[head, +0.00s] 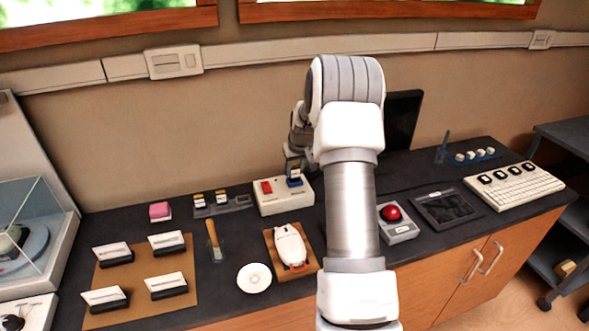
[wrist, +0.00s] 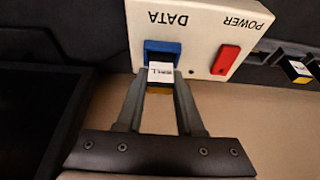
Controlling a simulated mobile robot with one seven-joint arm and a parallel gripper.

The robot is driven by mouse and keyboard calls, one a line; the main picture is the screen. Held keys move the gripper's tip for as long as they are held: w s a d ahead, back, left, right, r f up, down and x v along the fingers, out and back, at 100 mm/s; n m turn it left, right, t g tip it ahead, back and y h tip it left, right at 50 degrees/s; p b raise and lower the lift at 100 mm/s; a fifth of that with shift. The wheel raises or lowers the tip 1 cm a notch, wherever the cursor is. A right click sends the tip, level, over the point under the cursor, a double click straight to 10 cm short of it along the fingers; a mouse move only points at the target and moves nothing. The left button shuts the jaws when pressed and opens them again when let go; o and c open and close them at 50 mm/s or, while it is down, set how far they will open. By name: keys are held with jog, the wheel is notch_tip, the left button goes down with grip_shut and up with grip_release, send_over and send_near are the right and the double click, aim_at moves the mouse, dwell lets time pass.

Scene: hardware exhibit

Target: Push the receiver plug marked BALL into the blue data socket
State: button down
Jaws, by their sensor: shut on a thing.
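The BALL plug (wrist: 160,72) is a black piece with a white label and a gold-coloured end. My gripper (wrist: 160,82) is shut on it, one finger on each side. The plug's black end is at the blue data socket (wrist: 152,46), overlapping it in the wrist view; I cannot tell how deep it sits. The socket is on a white box (head: 285,203) marked DATA and POWER, beside a red power socket (wrist: 226,60). In the head view my gripper (head: 294,171) is above the blue socket (head: 294,182), and the plug is mostly hidden.
A dark rack (head: 222,208) with other yellow-ended plugs stands left of the box. A white mouse (head: 290,246) on a wooden board is in front. A trackball with a red ball (head: 391,213) is right of my arm. A dark monitor (head: 403,118) stands behind.

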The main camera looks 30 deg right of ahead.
jog(key=shift+f, duration=0.25)
grip_release()
dwell(0.6)
jog(key=shift+r, duration=0.1)
jog(key=shift+r+p, duration=1.85)
jog(key=shift+r, duration=1.6)
